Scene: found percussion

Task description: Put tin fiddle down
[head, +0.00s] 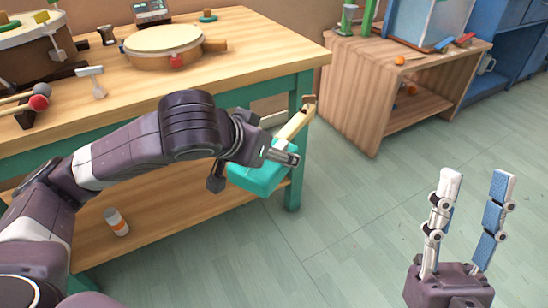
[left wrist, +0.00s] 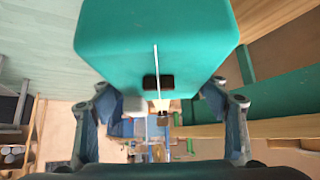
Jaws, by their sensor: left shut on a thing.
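The tin fiddle (head: 258,178) has a teal box body and a pale wooden neck that points up and right. It hangs in the air in front of the workbench's right end, near the teal leg. My left gripper (head: 273,156) is shut on it; the arm hides part of the hold. In the left wrist view the teal body (left wrist: 155,40) fills the top, with a string and a dark bridge, and the fingers (left wrist: 160,100) are on either side of it. My right gripper (head: 476,180) is open and empty at the lower right, over the floor.
The wooden workbench (head: 262,40) holds a round drum (head: 163,46), a larger drum (head: 28,52) and mallets (head: 38,102). Its top right part is clear. A bottle (head: 116,222) lies on the lower shelf. A wooden cabinet (head: 350,90) stands at the back right. The green floor (head: 370,210) is free.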

